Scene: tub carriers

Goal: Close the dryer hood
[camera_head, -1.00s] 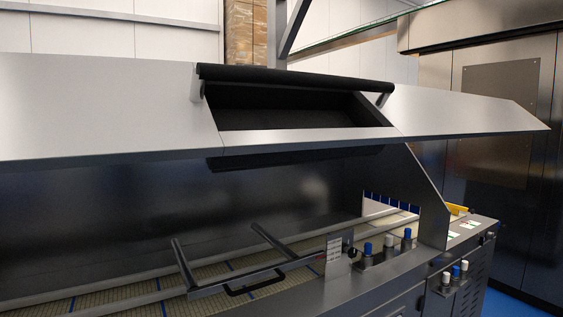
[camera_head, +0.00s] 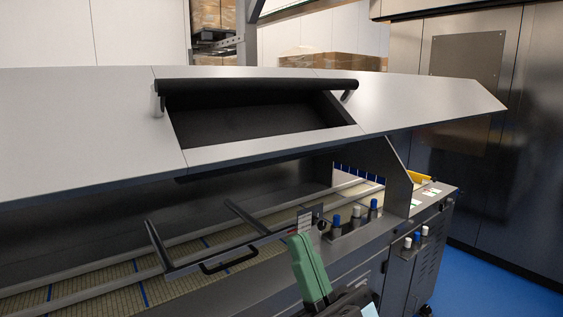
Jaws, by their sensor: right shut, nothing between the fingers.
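The dryer hood (camera_head: 70,130) is a long silver panel across the view. It is raised, with an open gap between its lower edge and the belt bed below. A black bar handle (camera_head: 260,86) runs along the upper edge of the dark recess (camera_head: 250,122) in its middle. My right gripper (camera_head: 301,242) shows at the bottom centre, with green fingers pointing up; it is shut and empty. It appears below the hood in the picture, in front of the machine's front edge, and apart from the handle. My left gripper is not in view.
Under the hood lies a tan belt bed (camera_head: 100,291) with blue lines and a black-handled frame (camera_head: 230,262). Blue and white knobs (camera_head: 355,218) stand at the machine's right end. Blue floor (camera_head: 490,290) is clear at right, before a tall dark metal cabinet (camera_head: 465,150).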

